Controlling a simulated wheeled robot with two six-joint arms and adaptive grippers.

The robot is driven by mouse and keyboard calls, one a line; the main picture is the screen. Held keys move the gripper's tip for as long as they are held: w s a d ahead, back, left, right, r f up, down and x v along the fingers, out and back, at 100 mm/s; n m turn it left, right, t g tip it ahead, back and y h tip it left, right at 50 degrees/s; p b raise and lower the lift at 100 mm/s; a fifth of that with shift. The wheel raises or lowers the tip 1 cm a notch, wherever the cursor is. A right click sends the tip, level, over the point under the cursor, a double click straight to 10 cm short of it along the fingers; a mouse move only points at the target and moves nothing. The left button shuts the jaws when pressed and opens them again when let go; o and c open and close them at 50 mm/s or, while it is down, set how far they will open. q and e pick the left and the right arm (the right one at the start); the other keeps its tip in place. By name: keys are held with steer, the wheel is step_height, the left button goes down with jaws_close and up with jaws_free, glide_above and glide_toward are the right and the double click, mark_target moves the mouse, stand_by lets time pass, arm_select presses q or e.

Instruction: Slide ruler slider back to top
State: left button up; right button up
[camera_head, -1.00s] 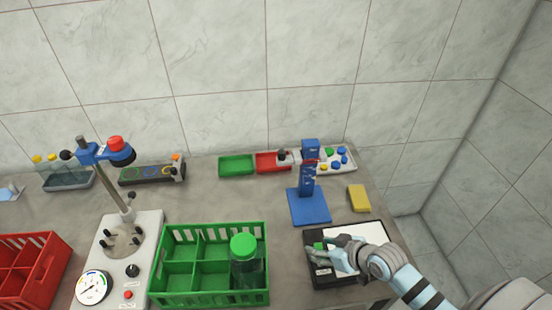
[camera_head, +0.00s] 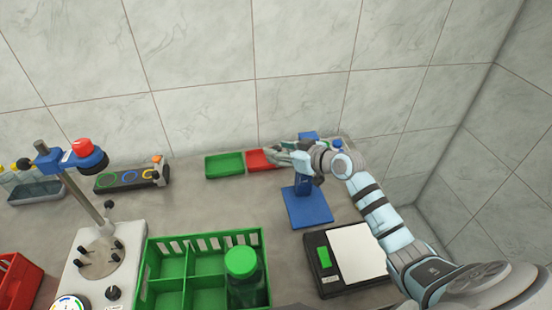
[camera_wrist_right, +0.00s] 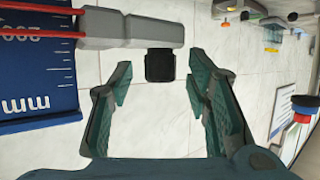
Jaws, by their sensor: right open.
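The blue ruler stand (camera_head: 307,210) stands upright on the bench, its column partly hidden by my right gripper. In the right wrist view the blue ruler (camera_wrist_right: 30,95) shows white "200" and "mm" marks. The slider (camera_wrist_right: 125,30) is a grey arm with red lines across the ruler and a black knob (camera_wrist_right: 160,66) at its end. My right gripper (camera_head: 277,156) is open at the upper part of the column. In the wrist view its fingers (camera_wrist_right: 158,85) lie on either side of the knob, with visible gaps. The slider is hidden in the head view. My left gripper is out of view.
A scale (camera_head: 326,281) with a green display is in front of the stand. A green crate (camera_head: 165,298) holds a green-capped jar (camera_head: 243,280). Green (camera_head: 224,167) and red (camera_head: 260,161) trays lie behind. A blue-clamped press stands left. Bare bench lies left of the stand.

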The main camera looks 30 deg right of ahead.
steer(key=shift+w+a+f, duration=0.1)
steer(key=shift+w+f, duration=0.4)
steer(key=shift+w, duration=0.1)
steer(key=shift+w+a+r+b, duration=0.1)
steer(key=shift+w+a+b, duration=0.1)
steer(key=shift+b, duration=0.2)
steer(key=shift+r, duration=0.1)
steer(key=shift+s, duration=0.1)
jaws_close()
